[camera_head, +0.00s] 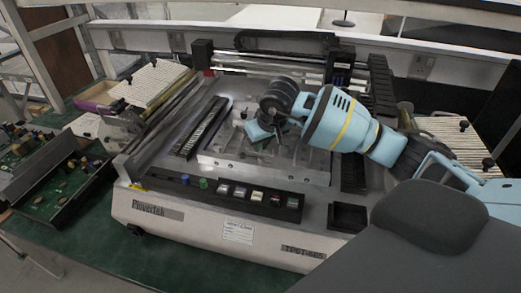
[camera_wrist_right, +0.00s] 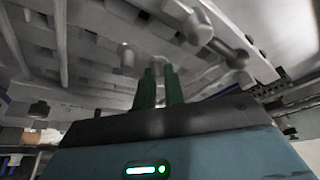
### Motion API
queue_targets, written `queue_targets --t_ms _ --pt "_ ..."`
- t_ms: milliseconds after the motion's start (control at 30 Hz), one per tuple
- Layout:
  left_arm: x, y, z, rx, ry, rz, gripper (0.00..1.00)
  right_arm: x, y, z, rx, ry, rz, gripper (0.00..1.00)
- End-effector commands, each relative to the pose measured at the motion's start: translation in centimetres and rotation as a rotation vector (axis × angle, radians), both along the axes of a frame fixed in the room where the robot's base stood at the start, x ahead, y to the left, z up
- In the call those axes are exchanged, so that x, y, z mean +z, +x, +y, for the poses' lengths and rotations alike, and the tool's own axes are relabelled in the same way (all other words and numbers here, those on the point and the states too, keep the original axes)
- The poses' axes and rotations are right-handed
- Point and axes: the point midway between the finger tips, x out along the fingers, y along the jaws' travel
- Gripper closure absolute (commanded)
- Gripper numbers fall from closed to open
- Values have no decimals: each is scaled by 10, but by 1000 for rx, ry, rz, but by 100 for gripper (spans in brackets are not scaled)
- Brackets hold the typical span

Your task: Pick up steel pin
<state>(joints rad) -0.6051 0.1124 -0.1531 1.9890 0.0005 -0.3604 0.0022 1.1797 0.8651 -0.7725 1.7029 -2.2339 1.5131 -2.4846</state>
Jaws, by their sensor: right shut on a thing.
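My right gripper (camera_head: 262,131) is low over the middle of the machine, above the light metal fixture plate (camera_head: 210,160). In the right wrist view its two green fingers (camera_wrist_right: 160,76) are close together, shut on the steel pin. The held pin is mostly hidden between the fingers, and I cannot make out its lower end. Other pale metal pins with round heads show near the fingers: one (camera_wrist_right: 127,55) to the left and one (camera_wrist_right: 197,28) to the upper right. My left gripper is not in view.
The fixture plate sits on the grey machine (camera_head: 160,210) with a button row (camera_head: 225,190) in front. A black slotted rail (camera_head: 201,127) lies to the left. A small black bin (camera_head: 347,217) is at the front right. Circuit boards (camera_head: 62,185) lie at the far left.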

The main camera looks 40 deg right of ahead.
Motion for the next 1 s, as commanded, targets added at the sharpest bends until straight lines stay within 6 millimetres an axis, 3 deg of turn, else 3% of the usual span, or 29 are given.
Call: queue_targets --t_ms 267,700,1000 --pt "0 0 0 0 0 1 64 4 0 0 0 0 -2 100" --pt "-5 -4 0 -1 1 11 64 76 1 0 0 0 -4 100" --pt "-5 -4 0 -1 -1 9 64 100 0 0 0 0 0 100"
